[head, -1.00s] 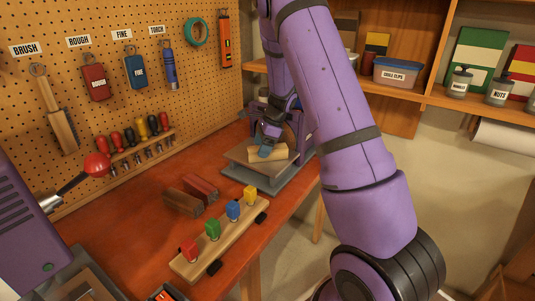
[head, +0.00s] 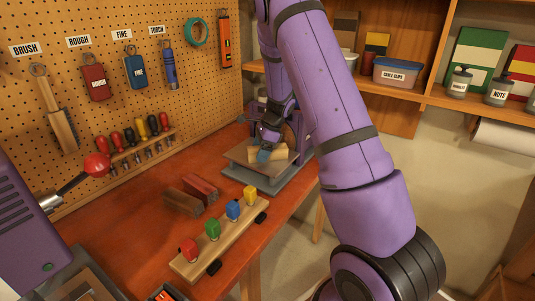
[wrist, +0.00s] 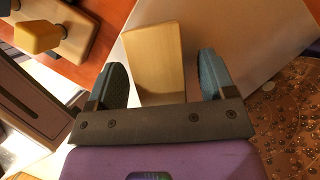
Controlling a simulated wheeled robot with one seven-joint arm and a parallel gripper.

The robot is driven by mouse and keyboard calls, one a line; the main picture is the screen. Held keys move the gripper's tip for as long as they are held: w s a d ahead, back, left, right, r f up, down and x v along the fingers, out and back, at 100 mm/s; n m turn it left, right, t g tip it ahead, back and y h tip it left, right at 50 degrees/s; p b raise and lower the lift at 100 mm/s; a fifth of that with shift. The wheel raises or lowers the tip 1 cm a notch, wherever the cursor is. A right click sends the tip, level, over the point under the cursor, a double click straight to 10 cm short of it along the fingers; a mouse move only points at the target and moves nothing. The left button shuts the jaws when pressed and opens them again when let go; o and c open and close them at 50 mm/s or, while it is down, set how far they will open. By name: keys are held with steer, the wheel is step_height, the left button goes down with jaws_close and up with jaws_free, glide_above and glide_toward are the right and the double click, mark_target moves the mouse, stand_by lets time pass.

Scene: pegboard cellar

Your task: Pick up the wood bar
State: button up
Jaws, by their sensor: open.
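The wood bar (head: 281,153) is a pale block lying on the flat plate of a grey stand at the back of the bench. In the wrist view the wood bar (wrist: 155,60) lies between the two blue-grey fingers of my gripper (wrist: 163,80), with a gap to the right finger and a smaller one to the left. My gripper (head: 266,155) is open over the bar in the head view, where one finger hides part of it. Whether a finger touches the bar cannot be told.
The stand's plate (head: 240,158) carries the bar. A wooden rack (head: 225,240) with several coloured blocks stands in front, beside two dark bars (head: 184,202). The pegboard (head: 110,60) rises behind on the left. Bare red bench top (head: 130,225) lies at front left.

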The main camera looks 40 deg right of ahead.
steer(key=c, duration=1.2)
steer(key=shift+r, duration=0.1)
steer(key=shift+r, duration=0.15)
steer(key=r, duration=0.3)
steer(key=shift+s+a+r, duration=0.1)
steer(key=shift+s+r, duration=0.2)
steer(key=shift+r, duration=0.05)
steer(key=s+a+r, duration=0.1)
steer(key=s+a, duration=0.3)
steer(key=s, duration=1)
steer(key=w+d+r+n+g, duration=0.2)
steer(key=w+n+g, duration=0.1)
steer(key=w+n, duration=0.75)
steer(key=shift+m, duration=0.75)
steer(key=shift+w+d+f, duration=0.15)
steer(key=shift+w+f, duration=0.1)
steer(key=shift+f, duration=0.75)
steer(key=shift+w+d+f, duration=0.1)
steer(key=shift+w+f, duration=0.2)
steer(key=shift+f, duration=0.75)
steer(key=shift+w+d+f, duration=0.15)
steer(key=shift+w+f, duration=0.1)
steer(key=shift+f, duration=0.75)
steer(key=shift+w+d+f, duration=0.25)
steer(key=shift+d+f, duration=0.2)
steer(key=shift+d, duration=0.25)
